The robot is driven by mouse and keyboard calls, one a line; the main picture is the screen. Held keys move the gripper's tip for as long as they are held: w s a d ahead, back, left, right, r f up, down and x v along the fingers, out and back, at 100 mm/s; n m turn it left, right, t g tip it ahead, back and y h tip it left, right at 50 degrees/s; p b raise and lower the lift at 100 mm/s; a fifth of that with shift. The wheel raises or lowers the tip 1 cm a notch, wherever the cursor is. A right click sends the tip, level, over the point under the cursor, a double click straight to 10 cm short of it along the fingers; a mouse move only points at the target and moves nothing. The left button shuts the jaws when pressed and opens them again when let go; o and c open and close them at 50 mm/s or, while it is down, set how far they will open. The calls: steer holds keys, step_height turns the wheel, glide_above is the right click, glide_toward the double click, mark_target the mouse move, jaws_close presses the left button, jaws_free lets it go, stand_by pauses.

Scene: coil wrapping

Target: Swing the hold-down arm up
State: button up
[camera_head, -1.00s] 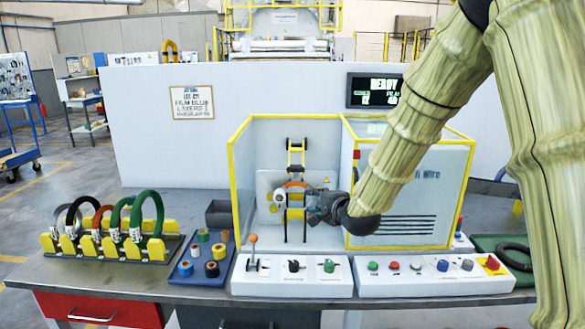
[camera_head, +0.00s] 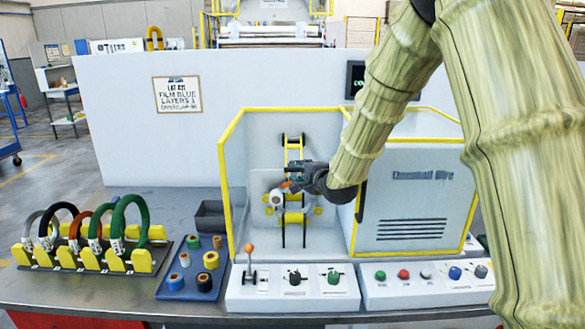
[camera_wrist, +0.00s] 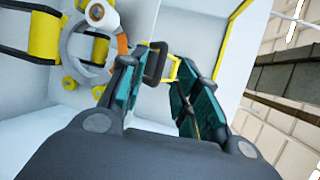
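The wrapping machine's bay (camera_head: 228,185) holds a ring with an orange part, seen in the wrist view as a grey ring (camera_wrist: 73,45) with a white roll (camera_wrist: 101,14). A yellow ladder-like piece with black rollers (camera_head: 293,150) stands behind. A dark loop handle (camera_wrist: 163,50) shows close to my fingertips, beside a thin yellow frame (camera_wrist: 174,70). It may belong to the hold-down arm; I cannot tell for sure. My gripper (camera_head: 296,178) is in the bay, at the ring's upper right. In the wrist view its teal fingers (camera_wrist: 153,82) are apart, with a gap between them.
A yellow-edged cabinet (camera_head: 415,190) stands right of the bay. Control boxes (camera_head: 290,303) with a lever (camera_head: 249,262) and knobs line the front. A coil rack (camera_head: 90,262), a blue spool tray (camera_head: 185,284) and a dark bin (camera_head: 211,214) are on the left.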

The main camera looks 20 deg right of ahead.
mark_target(294, 168)
steer(key=shift+p+x, duration=0.45)
steer(key=shift+x, duration=2.35)
steer(key=shift+a+r, duration=0.1)
steer(key=shift+r, duration=0.1)
jaws_close()
